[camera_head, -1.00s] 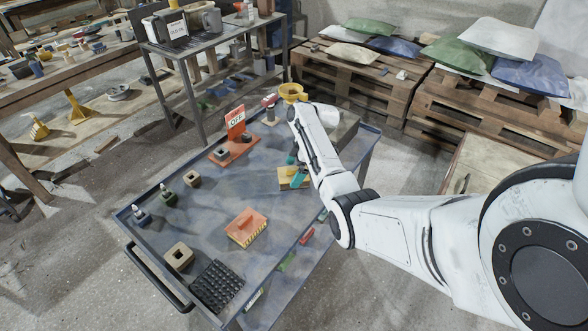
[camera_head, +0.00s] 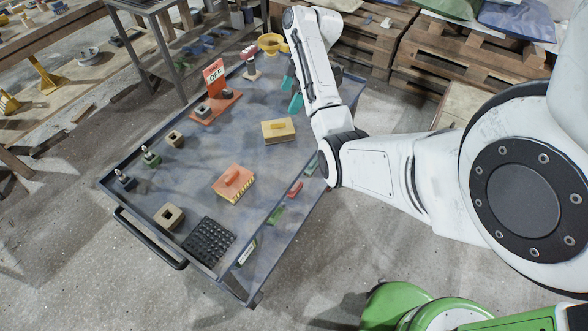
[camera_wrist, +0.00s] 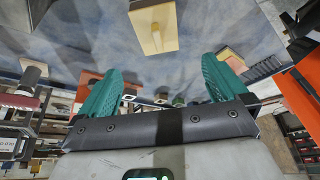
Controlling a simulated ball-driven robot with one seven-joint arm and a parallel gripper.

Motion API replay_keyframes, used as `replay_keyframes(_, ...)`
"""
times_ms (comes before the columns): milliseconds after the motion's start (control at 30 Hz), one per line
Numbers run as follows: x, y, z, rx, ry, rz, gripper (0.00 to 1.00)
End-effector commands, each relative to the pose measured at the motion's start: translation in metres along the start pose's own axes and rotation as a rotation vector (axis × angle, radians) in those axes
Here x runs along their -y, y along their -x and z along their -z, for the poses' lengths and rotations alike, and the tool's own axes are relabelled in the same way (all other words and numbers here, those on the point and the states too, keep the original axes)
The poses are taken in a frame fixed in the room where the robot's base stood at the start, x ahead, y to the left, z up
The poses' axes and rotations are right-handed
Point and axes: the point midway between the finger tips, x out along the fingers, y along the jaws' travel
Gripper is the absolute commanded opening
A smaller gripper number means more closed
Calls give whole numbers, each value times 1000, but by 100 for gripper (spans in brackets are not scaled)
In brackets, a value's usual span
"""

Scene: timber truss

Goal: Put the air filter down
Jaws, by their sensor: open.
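A yellow block with a raised grip on top (camera_head: 279,131), which I take for the air filter, lies flat on the grey cart top (camera_head: 215,148). It also shows at the top of the wrist view (camera_wrist: 153,27). My gripper (camera_head: 292,93) has its two teal fingers spread, with nothing between them. In the head view it is above and to the right of the yellow block and apart from it. The wrist view shows the open fingers (camera_wrist: 162,68) with a clear gap to the block.
An orange block with a pleated yellow side (camera_head: 233,183) lies nearer on the cart. A red sign (camera_head: 214,76), a yellow funnel-like cup (camera_head: 271,43), a black ridged mat (camera_head: 209,240) and several small blocks stand around.

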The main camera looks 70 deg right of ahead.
Motion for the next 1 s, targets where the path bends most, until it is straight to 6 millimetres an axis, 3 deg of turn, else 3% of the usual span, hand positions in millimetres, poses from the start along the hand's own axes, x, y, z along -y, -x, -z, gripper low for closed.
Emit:
replay_keyframes(167, 51, -58, 32, 49, -76, 33, 100)
replay_keyframes(300, 125, -112, 57, 121, -187, 39, 100)
replay_keyframes(500, 236, -152, 68, 214, -337, 2, 100)
replay_keyframes(600, 287, -156, 62, 250, -405, -31, 100)
replay_keyframes(733, 341, -148, 49, 281, -482, -82, 100)
replay_keyframes(900, 379, -131, 34, 292, -552, -137, 100)
replay_keyframes(1000, 388, -124, 30, 291, -574, -155, 100)
